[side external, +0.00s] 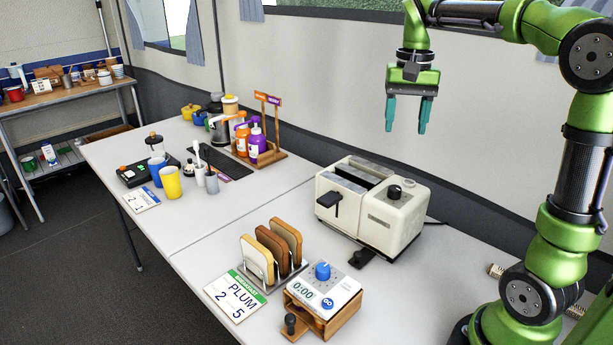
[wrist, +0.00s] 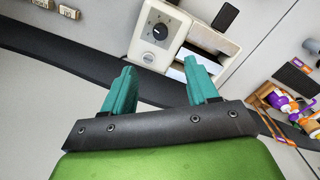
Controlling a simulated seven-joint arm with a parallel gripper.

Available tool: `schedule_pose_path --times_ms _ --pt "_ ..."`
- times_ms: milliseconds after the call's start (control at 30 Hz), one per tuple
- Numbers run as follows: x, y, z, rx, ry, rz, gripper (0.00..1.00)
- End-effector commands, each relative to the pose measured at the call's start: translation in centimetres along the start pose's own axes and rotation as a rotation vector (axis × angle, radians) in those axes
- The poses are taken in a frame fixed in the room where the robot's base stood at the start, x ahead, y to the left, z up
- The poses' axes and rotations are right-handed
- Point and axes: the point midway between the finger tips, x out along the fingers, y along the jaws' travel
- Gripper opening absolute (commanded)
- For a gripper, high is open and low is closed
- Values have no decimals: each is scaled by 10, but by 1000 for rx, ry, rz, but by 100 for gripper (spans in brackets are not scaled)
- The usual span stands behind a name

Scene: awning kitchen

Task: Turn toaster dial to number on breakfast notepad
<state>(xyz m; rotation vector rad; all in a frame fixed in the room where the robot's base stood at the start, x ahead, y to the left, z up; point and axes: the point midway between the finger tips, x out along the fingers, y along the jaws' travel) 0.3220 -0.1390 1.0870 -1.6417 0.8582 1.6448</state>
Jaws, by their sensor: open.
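The cream toaster (side external: 378,232) stands on the table in the middle of the side view.
A toast rack (side external: 290,272) with bread and a timer (side external: 323,290) with a blue knob stand in front of the toaster. A second notepad (side external: 141,198) lies at the left edge. Bottles (side external: 257,145) stand farther back. The table right of the toaster is mostly clear.

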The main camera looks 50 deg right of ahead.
Motion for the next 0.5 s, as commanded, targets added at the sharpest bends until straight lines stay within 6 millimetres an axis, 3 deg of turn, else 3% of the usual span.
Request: schedule_pose_path --times_ms 500 --pt "110 0 1 0 -4 0 59"
